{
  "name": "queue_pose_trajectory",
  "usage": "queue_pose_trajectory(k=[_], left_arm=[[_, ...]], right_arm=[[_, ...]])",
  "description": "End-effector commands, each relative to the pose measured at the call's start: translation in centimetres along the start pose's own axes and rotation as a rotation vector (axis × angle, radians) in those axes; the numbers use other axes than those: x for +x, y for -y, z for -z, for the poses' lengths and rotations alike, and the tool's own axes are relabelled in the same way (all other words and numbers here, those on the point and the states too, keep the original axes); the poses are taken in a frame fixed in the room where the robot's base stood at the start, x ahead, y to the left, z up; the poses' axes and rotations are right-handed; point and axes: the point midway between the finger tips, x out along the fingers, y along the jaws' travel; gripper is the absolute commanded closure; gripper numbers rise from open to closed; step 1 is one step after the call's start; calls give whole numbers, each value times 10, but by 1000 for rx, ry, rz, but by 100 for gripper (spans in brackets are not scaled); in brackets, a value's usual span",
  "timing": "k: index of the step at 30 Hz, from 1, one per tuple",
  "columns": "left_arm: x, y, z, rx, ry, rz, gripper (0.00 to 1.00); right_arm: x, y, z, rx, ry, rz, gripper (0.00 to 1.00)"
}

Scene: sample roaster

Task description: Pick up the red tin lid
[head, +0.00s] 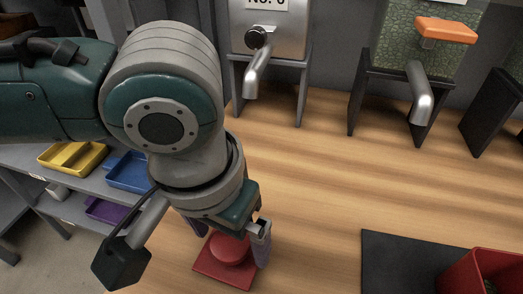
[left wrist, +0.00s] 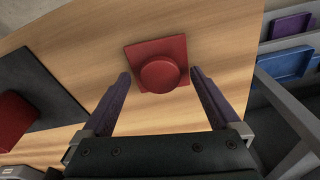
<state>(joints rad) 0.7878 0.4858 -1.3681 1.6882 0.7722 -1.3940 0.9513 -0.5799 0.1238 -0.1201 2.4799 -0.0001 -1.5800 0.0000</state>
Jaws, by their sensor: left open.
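The red tin lid (head: 230,250) is a square red plate with a round raised knob, lying flat on the wooden table. It also shows in the left wrist view (left wrist: 161,72), near the top middle. My left gripper (head: 232,233) is open above the lid in the head view, and hides part of it. In the left wrist view my left gripper's two purple-grey fingers (left wrist: 160,82) stand apart on either side of the knob, with gaps between. I cannot tell their height over it. My right gripper is not in view.
A dark mat (head: 393,262) with a red tin (head: 490,268) lies at the right. Metal machines with spouts (head: 258,72) stand along the back. A lower shelf at left holds yellow (head: 73,157) and blue (head: 130,172) trays. The middle of the wooden table (head: 320,190) is clear.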

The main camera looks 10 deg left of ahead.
Motion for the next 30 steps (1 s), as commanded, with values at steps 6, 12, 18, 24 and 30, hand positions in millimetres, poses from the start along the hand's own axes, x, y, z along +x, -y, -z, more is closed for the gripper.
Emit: queue_pose_trajectory(k=[6,12,18,24,30], left_arm=[[0,0,0,0,0,0,24],[0,0,0,0,0,0,46],[0,0,0,0,0,0,69],[-1,0,0,0,0,0,92],[-1,0,0,0,0,0,94]], right_arm=[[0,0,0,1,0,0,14],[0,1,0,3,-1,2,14],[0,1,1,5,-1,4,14],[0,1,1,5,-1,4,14],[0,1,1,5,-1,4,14]])
